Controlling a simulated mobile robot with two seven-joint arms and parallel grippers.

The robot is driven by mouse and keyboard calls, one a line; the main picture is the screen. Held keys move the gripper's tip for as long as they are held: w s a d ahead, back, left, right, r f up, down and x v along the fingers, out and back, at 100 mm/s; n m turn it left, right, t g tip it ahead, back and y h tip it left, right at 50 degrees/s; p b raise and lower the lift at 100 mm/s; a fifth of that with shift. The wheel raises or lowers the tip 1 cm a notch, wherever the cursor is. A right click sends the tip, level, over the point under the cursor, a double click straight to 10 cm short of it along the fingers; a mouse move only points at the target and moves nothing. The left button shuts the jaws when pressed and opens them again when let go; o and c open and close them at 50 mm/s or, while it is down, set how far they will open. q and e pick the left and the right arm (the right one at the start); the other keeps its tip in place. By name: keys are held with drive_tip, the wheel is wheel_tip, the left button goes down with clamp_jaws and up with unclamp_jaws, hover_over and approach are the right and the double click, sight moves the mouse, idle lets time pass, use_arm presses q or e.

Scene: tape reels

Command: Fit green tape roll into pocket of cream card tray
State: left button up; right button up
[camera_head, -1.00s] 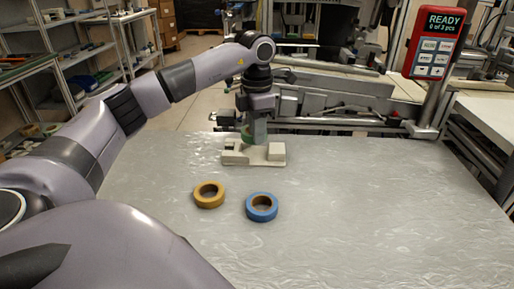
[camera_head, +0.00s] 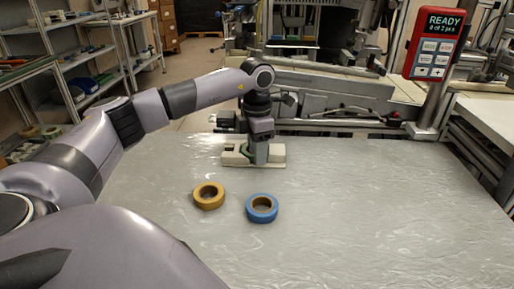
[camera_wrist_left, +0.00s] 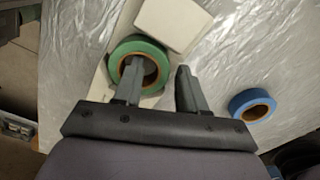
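The cream card tray (camera_head: 275,162) lies at the far side of the table, and its raised block (camera_wrist_left: 174,20) shows at the top of the left wrist view. The green tape roll (camera_wrist_left: 119,54) lies over the tray beside that block. Whether it sits fully down in the pocket I cannot tell. My left gripper (camera_wrist_left: 160,68) is low over the tray, fingers apart. One finger is at the roll's hole and the other is outside its right side, with a visible gap. In the head view, the gripper (camera_head: 256,160) hides most of the roll.
A yellow tape roll (camera_head: 196,200) and a blue tape roll (camera_head: 262,217) lie flat on the table nearer me. The blue one also shows in the left wrist view (camera_wrist_left: 236,103). A red control panel (camera_head: 438,42) stands at the back right. The table's right side is clear.

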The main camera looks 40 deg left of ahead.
use_arm(q)
wheel_tip(320, 180, up, 13)
drive_tip(key=p, duration=0.1)
idle(0.7)
drive_tip(key=shift+s+d+f, duration=0.1)
drive_tip(key=shift+f, duration=0.1)
idle(0.6)
